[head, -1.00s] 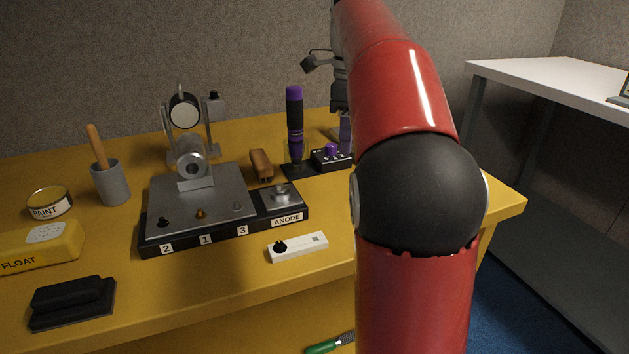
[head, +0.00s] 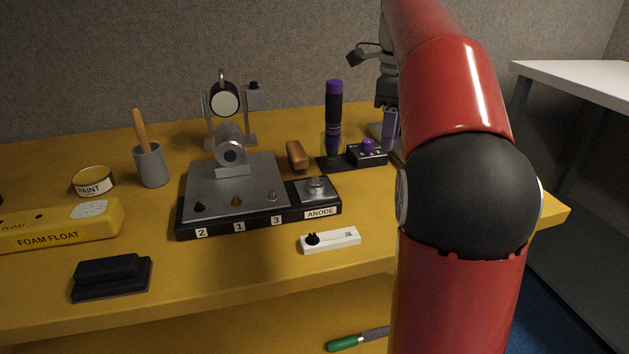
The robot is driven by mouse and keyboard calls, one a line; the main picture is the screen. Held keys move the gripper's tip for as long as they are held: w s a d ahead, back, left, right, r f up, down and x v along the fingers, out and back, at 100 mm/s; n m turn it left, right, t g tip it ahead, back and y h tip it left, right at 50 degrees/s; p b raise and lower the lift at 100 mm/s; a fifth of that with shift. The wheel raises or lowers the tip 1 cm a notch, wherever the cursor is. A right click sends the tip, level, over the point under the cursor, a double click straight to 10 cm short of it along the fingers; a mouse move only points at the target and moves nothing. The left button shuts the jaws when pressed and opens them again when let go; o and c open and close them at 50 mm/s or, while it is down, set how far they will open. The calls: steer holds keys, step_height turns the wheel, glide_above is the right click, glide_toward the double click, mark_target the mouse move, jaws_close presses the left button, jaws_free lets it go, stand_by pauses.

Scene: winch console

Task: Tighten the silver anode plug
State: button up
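The silver anode plug (head: 316,183) is a low round metal knob on a square grey plate, at the right end of the black-based winch console (head: 258,225), above the label ANODE. It shows clear, with nothing touching it. My gripper (head: 388,112) is at the back right, partly hidden behind my red arm. It is well behind and to the right of the plug, apart from it. A purple upright piece shows just below the gripper; I cannot tell whether it is held. The fingers are too hidden to read.
A purple-and-black handled tool (head: 333,115) stands behind the plug, beside a black box with a purple knob (head: 367,154). A brown-handled item (head: 297,156) lies near them. A white strip with a black knob (head: 331,240) lies in front. Bare yellow bench (head: 220,283) shows at the front.

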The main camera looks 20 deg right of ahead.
stand_by(0.3)
steer(key=shift+c, duration=0.8)
steer(key=shift+w+a+n, duration=0.15)
steer(key=shift+a+n, duration=0.2)
steer(key=shift+n, duration=0.05)
steer(key=n, duration=1.4)
glide_above(315, 176)
steer(key=shift+f, duration=0.8)
steer(key=shift+f+b, duration=2.2)
steer(key=shift+f, duration=0.4)
jaws_close()
